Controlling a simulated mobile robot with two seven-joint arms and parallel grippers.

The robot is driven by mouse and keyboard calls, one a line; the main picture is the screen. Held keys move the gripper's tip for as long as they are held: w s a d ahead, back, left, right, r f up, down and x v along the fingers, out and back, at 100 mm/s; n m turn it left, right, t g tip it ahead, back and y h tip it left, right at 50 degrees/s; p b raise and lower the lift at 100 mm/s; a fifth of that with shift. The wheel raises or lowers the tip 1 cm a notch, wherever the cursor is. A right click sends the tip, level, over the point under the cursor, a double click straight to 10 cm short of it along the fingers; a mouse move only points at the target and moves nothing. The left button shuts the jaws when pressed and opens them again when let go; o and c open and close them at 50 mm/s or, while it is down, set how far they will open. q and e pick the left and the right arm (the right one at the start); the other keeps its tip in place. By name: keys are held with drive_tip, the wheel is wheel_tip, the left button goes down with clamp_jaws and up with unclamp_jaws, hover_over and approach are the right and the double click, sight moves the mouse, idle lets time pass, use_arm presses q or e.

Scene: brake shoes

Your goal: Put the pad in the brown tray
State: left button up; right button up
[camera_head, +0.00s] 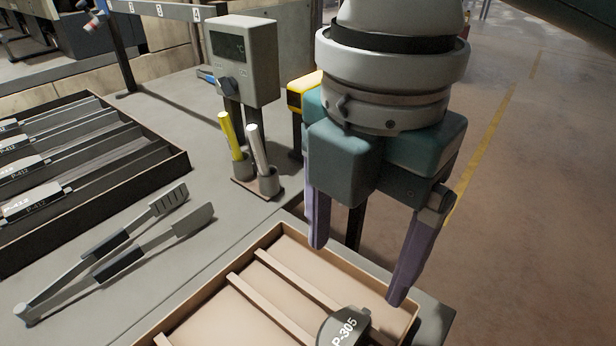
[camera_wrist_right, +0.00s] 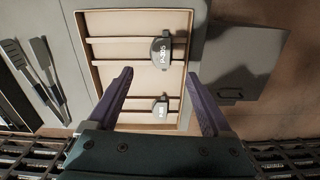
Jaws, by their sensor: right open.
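The brown tray (camera_head: 290,232) has a tan floor and thin cross slats, and it also shows in the right wrist view (camera_wrist_right: 98,85). A dark pad marked P-305 (camera_head: 345,325) sits in it, partly cut off by the lower picture edge. The right wrist view shows two dark pads in the tray, one marked P-305 (camera_wrist_right: 162,52) beyond my fingertips and one (camera_wrist_right: 160,110) between my fingers in the picture, its label too small to read. My right gripper (camera_head: 357,273) is open and empty above the tray, fingers pointing down. My left gripper is not in view.
A dark tray (camera_head: 178,152) at left holds several long grey pieces labelled P-412. Tongs (camera_head: 125,245) lie on the grey table between the trays. A meter box (camera_head: 243,60) and a holder with yellow and white markers (camera_head: 256,186) stand behind. Open floor lies right.

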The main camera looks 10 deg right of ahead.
drive_tip(key=s+a+f+m+t+y, duration=0.2)
drive_tip(key=s+a+f+m+y, duration=0.3)
drive_tip(key=m, duration=0.6)
drive_tip(key=s+d+f+m+t+h, duration=0.1)
drive_tip(key=s+d+m+h, duration=0.3)
drive_tip(key=s+d+m, duration=0.3)
drive_tip(key=d+m, duration=0.4)
drive_tip(key=d, duration=0.3)
drive_tip(key=shift+d+f+m+t+h, duration=0.2)
drive_tip(key=shift+m+t+h, duration=0.1)
drive_tip(key=shift+h, duration=0.1)
drive_tip(key=shift+s, duration=0.1)
wheel_tip(320, 180, up, 52)
drive_tip(key=p, duration=5.1)
drive_tip(key=shift+f+p, duration=0.15)
drive_tip(key=shift+p, duration=0.2)
